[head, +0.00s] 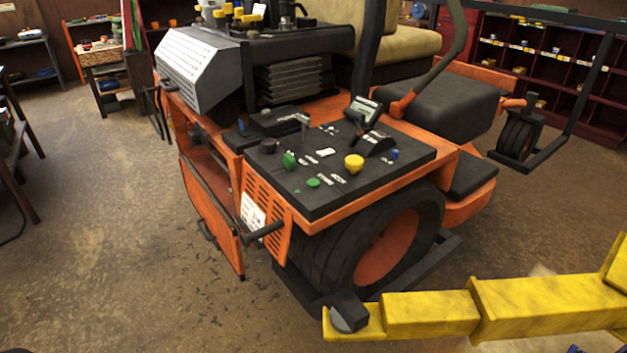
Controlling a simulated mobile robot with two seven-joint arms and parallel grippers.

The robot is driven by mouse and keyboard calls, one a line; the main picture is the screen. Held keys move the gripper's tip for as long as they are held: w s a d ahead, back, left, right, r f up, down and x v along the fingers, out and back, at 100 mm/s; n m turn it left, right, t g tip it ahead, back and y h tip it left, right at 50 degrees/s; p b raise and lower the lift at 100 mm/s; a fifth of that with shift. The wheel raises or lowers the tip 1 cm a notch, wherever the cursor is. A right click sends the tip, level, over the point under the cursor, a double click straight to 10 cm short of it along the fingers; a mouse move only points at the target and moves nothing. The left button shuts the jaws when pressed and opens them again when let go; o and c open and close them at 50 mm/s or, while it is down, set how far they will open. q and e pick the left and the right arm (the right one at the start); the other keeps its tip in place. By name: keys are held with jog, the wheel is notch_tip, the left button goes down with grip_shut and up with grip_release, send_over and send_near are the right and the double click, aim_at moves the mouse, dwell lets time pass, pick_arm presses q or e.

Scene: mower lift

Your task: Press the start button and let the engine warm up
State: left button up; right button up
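An orange and black riding mower stands in the middle of the view, with a black control panel (335,160) on its near side. A green knob (289,160) stands at the panel's left, and a low green button (313,182) lies near its front left edge. The white labels are too small to read, so I cannot tell for certain which is the start button. A yellow knob (354,164) and a blue one (394,154) sit to the right. Neither of my grippers is in view.
A yellow lift arm (530,305) reaches in from the lower right to near the mower's wheel (390,245). An orange side panel (212,220) hangs open at the left. The floor (110,230) to the left is clear. Shelves (545,60) line the back.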

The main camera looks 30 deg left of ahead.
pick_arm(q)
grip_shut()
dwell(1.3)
